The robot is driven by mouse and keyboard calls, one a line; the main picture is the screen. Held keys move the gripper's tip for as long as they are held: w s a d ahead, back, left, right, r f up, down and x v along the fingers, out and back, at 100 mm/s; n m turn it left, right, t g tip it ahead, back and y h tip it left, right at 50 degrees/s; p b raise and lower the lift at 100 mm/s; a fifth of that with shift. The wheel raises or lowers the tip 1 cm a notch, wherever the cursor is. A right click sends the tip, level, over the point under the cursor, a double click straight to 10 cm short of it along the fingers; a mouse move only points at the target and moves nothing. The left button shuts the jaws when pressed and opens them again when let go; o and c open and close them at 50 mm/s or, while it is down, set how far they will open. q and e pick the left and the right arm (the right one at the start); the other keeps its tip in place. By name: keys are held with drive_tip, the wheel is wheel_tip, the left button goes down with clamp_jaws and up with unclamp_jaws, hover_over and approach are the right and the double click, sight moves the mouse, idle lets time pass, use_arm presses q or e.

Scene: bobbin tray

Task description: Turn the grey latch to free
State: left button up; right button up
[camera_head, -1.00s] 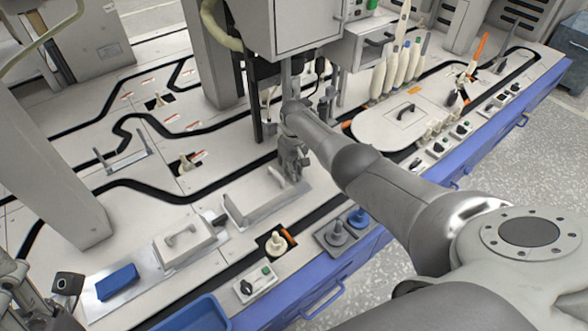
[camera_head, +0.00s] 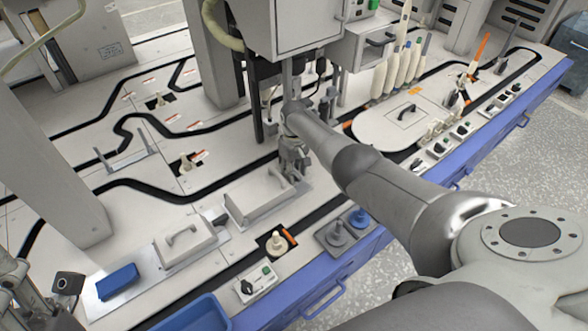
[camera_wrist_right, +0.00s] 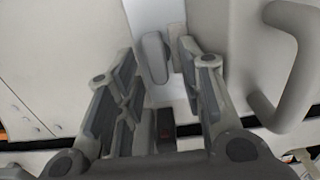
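The grey latch (camera_wrist_right: 153,57), a rounded grey lever, shows in the right wrist view beside a pale strip. It lies between and just beyond the fingertips of my right gripper (camera_wrist_right: 160,62), whose fingers stand apart with nothing gripped. In the head view my right gripper (camera_head: 292,165) points down over the right end of a pale cover (camera_head: 258,200). There the latch is hidden or too small to make out. My left gripper (camera_head: 35,295) is partly in view at the lower left, away from the cover, and its fingers are unclear.
A curved handle (camera_wrist_right: 290,70) stands close to the right fingers in the wrist view. Another handled cover (camera_head: 185,242), a blue block (camera_head: 117,281) and a blue bin (camera_head: 195,315) lie left. A bobbin (camera_head: 277,243) and switch box (camera_head: 254,282) stand near the front edge.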

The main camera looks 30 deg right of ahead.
sight(294, 172)
drive_tip(key=shift+r, duration=0.15)
wheel_tip(294, 172, up, 12)
idle(0.7)
drive_tip(key=shift+f, duration=0.2)
